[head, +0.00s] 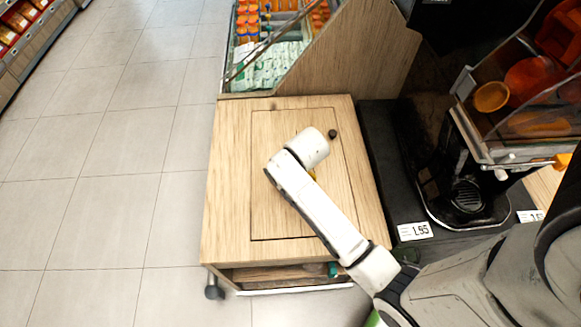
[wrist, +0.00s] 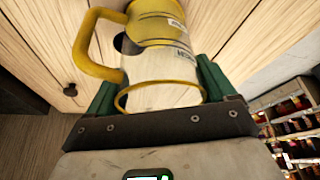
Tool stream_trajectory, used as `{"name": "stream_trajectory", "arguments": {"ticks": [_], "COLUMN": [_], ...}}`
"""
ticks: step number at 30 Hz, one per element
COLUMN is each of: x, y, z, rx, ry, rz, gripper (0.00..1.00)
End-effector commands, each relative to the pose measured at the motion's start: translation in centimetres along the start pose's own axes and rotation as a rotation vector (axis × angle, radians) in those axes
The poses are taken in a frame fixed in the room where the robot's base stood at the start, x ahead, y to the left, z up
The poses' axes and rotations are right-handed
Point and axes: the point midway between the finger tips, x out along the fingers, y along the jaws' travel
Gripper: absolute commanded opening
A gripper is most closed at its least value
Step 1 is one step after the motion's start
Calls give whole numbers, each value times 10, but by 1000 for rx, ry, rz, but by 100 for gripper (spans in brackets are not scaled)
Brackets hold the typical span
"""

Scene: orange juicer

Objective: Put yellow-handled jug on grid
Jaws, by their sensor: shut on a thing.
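The yellow-handled jug (wrist: 160,65) is clear-walled with yellow bands and a yellow handle at the left in the wrist view. My gripper (wrist: 160,92) has its green fingers on both sides of the jug and is shut on it. In the head view, my arm hides nearly all of the jug; only a small yellow bit (head: 312,174) shows in front of the wooden cabinet. The black slotted grid (head: 467,196) is at the foot of the juicer, to the right of my gripper, and looks empty.
The wooden cabinet (head: 228,190) has a panel and a dark knob (head: 332,134). The juicer (head: 530,85) stands at the right with a clear cover and orange parts. A price tag (head: 415,231) is near the grid. A bottle display (head: 275,60) stands behind. Open tiled floor (head: 100,150) lies left.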

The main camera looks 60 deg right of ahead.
Motion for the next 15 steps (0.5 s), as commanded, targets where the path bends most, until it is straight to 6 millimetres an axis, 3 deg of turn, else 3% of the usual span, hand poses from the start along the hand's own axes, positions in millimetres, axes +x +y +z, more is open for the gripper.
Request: {"name": "stream_trajectory", "arguments": {"ticks": [2, 3, 8, 15], "x": [3, 3, 2, 1], "y": [0, 0, 0, 0], "z": [1, 1, 1, 0], "rx": [0, 0, 0, 0], "ry": [-1, -1, -1, 0], "rz": [0, 0, 0, 0], "gripper": [51, 86, 100, 100]}}
